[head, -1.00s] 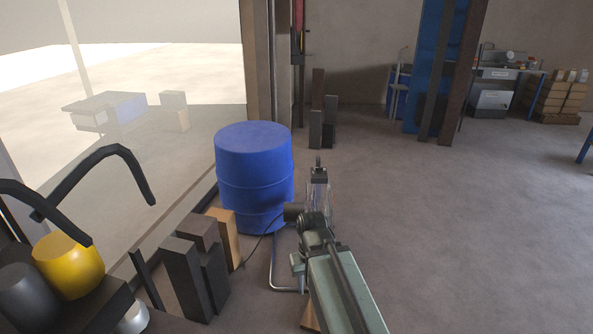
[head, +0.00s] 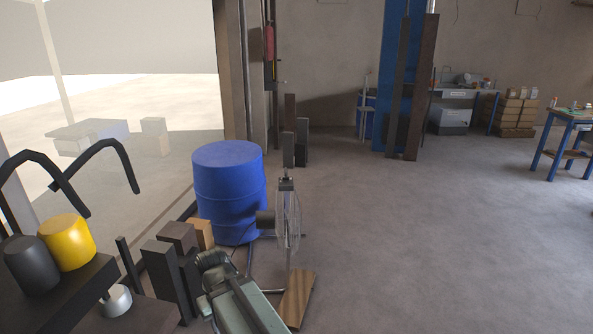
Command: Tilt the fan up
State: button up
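The fan (head: 289,215) stands on the floor just right of the blue drum. I see it nearly edge-on, with its thin wire cage looking about upright and its dark motor housing (head: 265,220) on the left side. A metal tube stand holds it. My grey-green arm comes up from the bottom edge, and its dark end with my gripper (head: 214,262) is to the lower left of the fan, apart from it in the picture. The fingers cannot be made out clearly, so I cannot tell whether they are open or shut.
A blue drum (head: 229,192) stands close behind the fan. Dark blocks (head: 165,262) and a wooden block (head: 200,233) are left of my arm. A wooden board (head: 297,297) lies below the fan. The floor to the right is clear.

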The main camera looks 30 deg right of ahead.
aim_at(265, 220)
jog(key=z, duration=0.7)
jog(key=i, duration=1.3)
jog(key=z, duration=0.65)
jog(key=i, duration=1.25)
jog(key=u, duration=1.05)
jog(key=i, duration=0.65)
jog(key=u, duration=0.65)
